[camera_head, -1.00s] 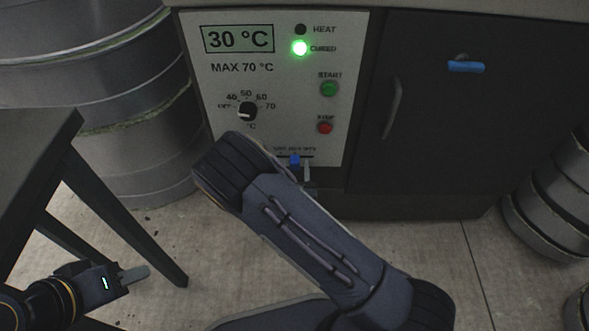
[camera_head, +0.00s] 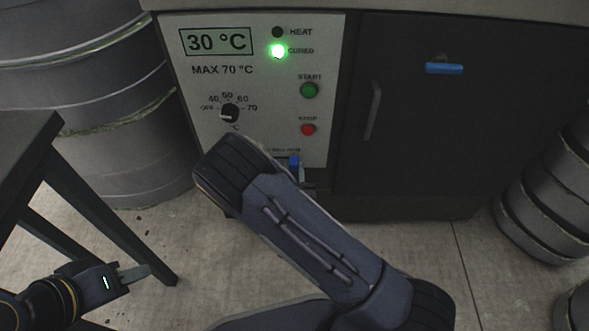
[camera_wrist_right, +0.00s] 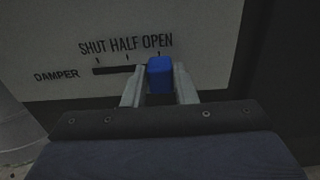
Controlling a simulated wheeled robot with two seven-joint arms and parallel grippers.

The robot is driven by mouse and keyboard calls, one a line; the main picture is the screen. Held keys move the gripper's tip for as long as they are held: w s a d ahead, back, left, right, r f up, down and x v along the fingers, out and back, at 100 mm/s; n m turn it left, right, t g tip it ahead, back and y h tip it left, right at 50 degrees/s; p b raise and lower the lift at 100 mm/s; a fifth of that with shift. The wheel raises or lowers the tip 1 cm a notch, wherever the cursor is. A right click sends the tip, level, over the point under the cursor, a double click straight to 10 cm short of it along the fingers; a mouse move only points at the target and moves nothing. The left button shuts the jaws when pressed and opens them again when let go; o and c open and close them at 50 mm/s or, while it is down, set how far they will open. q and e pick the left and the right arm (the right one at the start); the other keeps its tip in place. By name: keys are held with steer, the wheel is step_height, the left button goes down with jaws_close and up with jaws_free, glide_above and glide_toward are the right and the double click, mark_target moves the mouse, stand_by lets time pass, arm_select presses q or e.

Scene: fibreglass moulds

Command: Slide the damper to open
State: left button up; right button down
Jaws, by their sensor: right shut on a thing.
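The damper knob is a blue block (camera_wrist_right: 160,75) on a dark slot (camera_wrist_right: 112,70) in the panel. In the right wrist view it stands at the right end of the slot, under the OPEN mark. My right gripper (camera_wrist_right: 160,88) is shut on it, one finger on each side. In the head view the blue knob (camera_head: 294,161) shows just past my right arm, which hides most of that gripper. My left gripper (camera_head: 135,273) is at the lower left, over the floor and away from the panel; its jaw gap cannot be made out.
The pale control panel (camera_head: 260,110) reads 30 °C, with the green CURED lamp (camera_head: 278,51) lit. A dark door (camera_head: 440,130) with a blue latch (camera_head: 444,68) is to its right. A dark table (camera_head: 25,150) stands at left. Metal drums (camera_head: 100,90) stand behind it.

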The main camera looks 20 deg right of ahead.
steer(key=shift+s+d, duration=0.1)
steer(key=shift+d, duration=0.1)
steer(key=c, duration=1.2)
jaws_free()
steer(key=shift+o, duration=0.2)
steer(key=p+v, duration=0.1)
steer(key=v, duration=0.6)
steer(key=shift+s+p, duration=0.35)
steer(key=shift+s, duration=0.05)
steer(key=shift+a, duration=0.1)
